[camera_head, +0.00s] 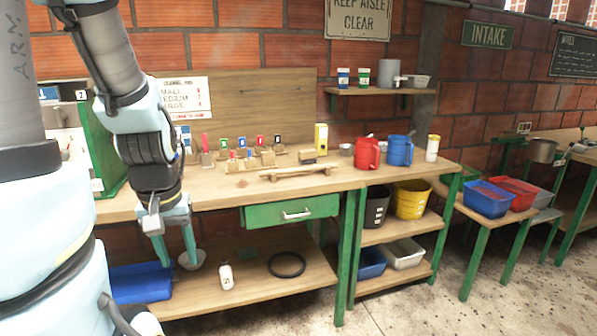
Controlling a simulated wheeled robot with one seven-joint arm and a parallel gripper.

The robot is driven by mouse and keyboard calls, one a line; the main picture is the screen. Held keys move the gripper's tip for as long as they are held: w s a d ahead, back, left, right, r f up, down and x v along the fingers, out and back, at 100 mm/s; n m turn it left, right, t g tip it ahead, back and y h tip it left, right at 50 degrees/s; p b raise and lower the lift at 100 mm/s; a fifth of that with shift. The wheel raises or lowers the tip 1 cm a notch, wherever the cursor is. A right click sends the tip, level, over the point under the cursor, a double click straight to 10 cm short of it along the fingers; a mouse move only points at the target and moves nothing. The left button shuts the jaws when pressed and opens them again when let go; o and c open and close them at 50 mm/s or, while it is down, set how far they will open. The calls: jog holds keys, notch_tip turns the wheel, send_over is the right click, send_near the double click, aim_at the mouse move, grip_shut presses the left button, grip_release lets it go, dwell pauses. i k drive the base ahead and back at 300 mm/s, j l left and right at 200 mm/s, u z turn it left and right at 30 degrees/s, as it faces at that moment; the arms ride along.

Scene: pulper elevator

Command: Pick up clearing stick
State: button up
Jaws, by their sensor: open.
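A pale wooden stick (300,171), which looks like the clearing stick, lies near the front edge of the wooden workbench (225,201), left of the red jug. Its ends appear to rest on small supports. My gripper (179,262) hangs at the left, in front of the bench, with its fingers pointing down. The fingers are apart. It is well left of the stick and lower than the bench top. The stick is not covered by my arm.
A red jug (367,154) and blue jug (399,151) stand right of the stick. Small wooden holders with coloured tags (241,144) stand behind it. A green drawer (290,212) sits below. The lower shelf holds a blue bin (140,283), white bottle (226,276) and black ring (287,265).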

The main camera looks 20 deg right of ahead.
aim_at(320, 167)
jog(key=l+u, duration=0.25)
jog(key=u, duration=0.2)
jog(key=i+l+u, duration=0.1)
jog(key=l+u, duration=0.2)
jog(key=u, duration=0.2)
jog(key=l+u, duration=0.1)
jog(key=l, duration=0.35)
jog(key=k+l, duration=0.1)
jog(key=l, duration=0.35)
jog(key=l+u, duration=0.15)
jog(key=l, duration=0.3)
jog(key=k+l, duration=0.1)
jog(key=l, duration=0.35)
jog(key=k+l+u, duration=0.15)
jog(key=l, duration=0.3)
jog(key=l+u, duration=0.1)
jog(key=l, duration=0.35)
jog(key=k, duration=0.05)
